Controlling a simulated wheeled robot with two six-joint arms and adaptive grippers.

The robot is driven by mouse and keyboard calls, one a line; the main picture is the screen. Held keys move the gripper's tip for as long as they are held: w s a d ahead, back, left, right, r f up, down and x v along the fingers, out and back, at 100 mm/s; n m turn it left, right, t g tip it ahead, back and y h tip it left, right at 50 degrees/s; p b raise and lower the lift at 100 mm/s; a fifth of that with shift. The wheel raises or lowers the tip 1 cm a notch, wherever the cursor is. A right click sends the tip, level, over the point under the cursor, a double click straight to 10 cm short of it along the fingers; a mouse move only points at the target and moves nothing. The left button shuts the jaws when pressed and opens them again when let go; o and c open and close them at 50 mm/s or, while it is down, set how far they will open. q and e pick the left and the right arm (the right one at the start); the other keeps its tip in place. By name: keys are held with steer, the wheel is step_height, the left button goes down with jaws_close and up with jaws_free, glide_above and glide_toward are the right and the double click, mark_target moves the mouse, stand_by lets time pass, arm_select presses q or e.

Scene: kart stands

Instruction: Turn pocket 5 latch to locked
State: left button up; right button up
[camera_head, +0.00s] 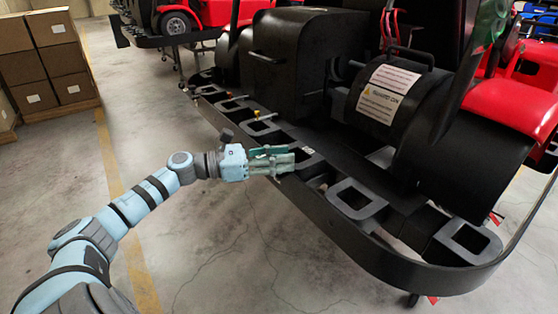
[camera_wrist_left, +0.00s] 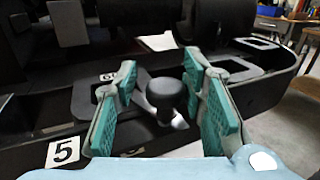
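My left gripper (camera_head: 284,162) reaches over the edge of the black kart's side rail in the head view. In the left wrist view its two green-padded fingers (camera_wrist_left: 165,108) are apart. A round black knob (camera_wrist_left: 166,92) on a light metal lever, the latch, stands between the fingers; I cannot tell whether the pads touch it. A white label with the number 5 (camera_wrist_left: 64,152) is on the rail just left of the fingers. A pocket frame (camera_wrist_left: 90,92) lies behind the left finger. In the head view the fingers hide the knob. My right gripper is not in view.
More rectangular pocket frames line the rail (camera_head: 355,198), some with small coloured latches (camera_head: 262,115). The black kart body (camera_head: 300,55) with a warning label stands behind the rail. Stacked boxes (camera_head: 50,60) stand at the far left. The floor before the rail is clear.

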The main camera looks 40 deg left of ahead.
arm_select(q)
steer(key=shift+o, duration=0.2)
steer(key=shift+s+d, duration=0.15)
steer(key=shift+s, duration=0.05)
step_height(320, 180, up, 10)
stand_by(0.3)
